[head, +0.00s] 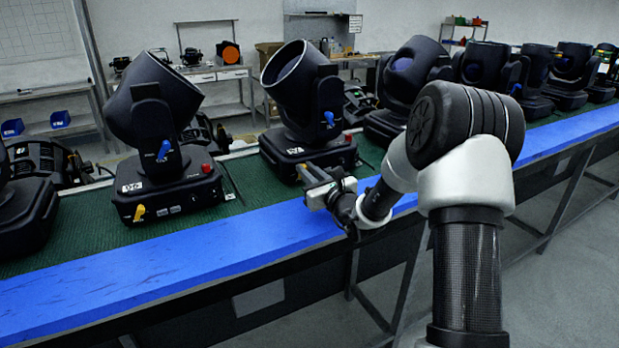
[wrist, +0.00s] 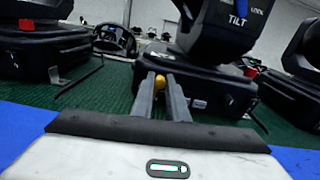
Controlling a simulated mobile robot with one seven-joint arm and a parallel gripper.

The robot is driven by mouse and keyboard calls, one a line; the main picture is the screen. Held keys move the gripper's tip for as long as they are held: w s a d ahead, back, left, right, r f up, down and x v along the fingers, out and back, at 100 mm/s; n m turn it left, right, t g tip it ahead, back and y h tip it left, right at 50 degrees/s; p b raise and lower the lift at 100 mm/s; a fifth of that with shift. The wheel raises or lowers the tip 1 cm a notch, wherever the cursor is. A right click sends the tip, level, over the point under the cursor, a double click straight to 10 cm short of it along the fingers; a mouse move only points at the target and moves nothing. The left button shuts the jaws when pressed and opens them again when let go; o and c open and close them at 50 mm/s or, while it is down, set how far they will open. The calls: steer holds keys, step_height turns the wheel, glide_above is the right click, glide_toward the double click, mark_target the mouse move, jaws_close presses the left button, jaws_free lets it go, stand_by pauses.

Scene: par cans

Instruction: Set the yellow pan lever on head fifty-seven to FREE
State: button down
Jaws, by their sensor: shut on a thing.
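The moving head in front of my gripper (head: 309,172) has a black base (head: 290,143) and a tilted barrel; its small white number tag is too small to read surely. In the wrist view its base (wrist: 215,92) fills the centre. My gripper (wrist: 161,88) is shut on the yellow pan lever (wrist: 160,82), whose rounded end shows between the fingertips low on the base front. In the head view my gripper hides this lever. The lever's setting marks cannot be read. A blue tilt lever (head: 329,118) is on the yoke above.
A neighbouring head (head: 150,90) stands left, with its own yellow lever (head: 138,212). More heads (head: 412,75) line the green mat (head: 90,228) to the right. The blue bench edge (head: 180,255) runs along the front, below my gripper.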

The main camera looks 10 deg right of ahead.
steer(key=n+b, duration=0.1)
steer(key=b, duration=0.1)
steer(key=a+n+b, duration=0.1)
steer(key=n+b, duration=0.3)
steer(key=shift+s+a+f+b, duration=0.2)
steer(key=shift+f+b, duration=0.1)
steer(key=shift+b, duration=0.1)
steer(key=n+b, duration=0.2)
steer(key=b, duration=0.1)
steer(key=shift+s+a+r, duration=0.1)
steer(key=shift+a, duration=0.05)
steer(key=shift+r, duration=0.1)
steer(key=c, duration=1.7)
jaws_free()
steer(key=shift+c, duration=0.2)
steer(key=shift+s, duration=0.1)
steer(key=p+v, duration=0.1)
steer(key=v, duration=1.6)
